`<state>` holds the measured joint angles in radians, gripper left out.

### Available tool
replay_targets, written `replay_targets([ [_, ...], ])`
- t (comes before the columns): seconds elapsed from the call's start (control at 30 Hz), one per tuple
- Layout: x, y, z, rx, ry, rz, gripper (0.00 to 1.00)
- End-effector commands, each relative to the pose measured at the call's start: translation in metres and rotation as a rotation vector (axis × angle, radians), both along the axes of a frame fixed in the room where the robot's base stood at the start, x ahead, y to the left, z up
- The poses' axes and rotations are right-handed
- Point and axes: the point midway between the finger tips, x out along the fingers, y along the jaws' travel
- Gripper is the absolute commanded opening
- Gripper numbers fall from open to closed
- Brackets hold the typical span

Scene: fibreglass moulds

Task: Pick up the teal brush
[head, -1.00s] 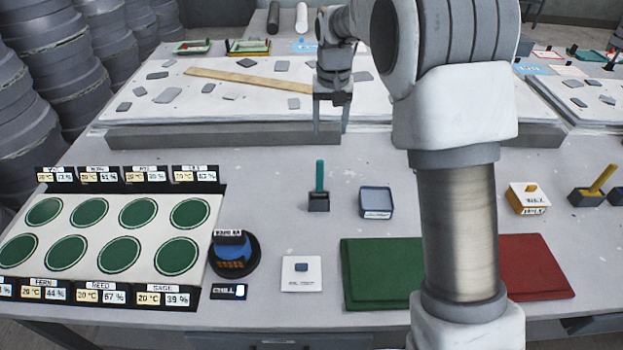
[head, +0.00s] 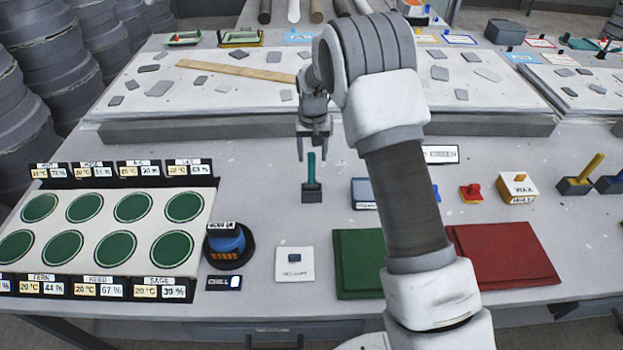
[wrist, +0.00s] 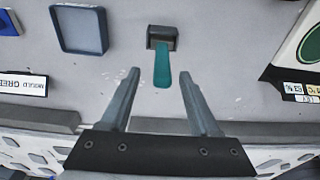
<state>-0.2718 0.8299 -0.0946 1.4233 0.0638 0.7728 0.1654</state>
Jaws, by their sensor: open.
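The teal brush (head: 311,168) stands upright with its handle up in a small dark holder (head: 312,193) on the grey table. My gripper (head: 314,157) is open and empty, pointing down just behind and above the handle top in the head view. In the wrist view the teal handle (wrist: 162,66) extends from the dark holder (wrist: 161,37) towards the gap between my open fingers (wrist: 156,76). The fingers do not appear to touch the handle. The brush's lower end is hidden in the holder.
A blue-grey tray (head: 365,193) stands right of the holder, partly behind my arm. A white pad (head: 294,268) and a green board (head: 357,290) lie in front. A raised slab (head: 230,127) with grey pieces lies behind.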

Motion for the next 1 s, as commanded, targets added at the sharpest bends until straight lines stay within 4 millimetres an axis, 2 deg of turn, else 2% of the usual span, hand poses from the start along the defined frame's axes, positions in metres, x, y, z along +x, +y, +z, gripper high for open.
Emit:
replay_targets([
  [0.4, 0.002, 0.002, -0.048, 0.000, 0.002, 0.000, 0.62],
  [0.7, 0.003, 0.003, -0.052, 0.000, 0.000, 0.000, 0.62],
  [1.0, 0.003, 0.002, -0.052, 0.000, 0.000, 0.000, 0.09],
])
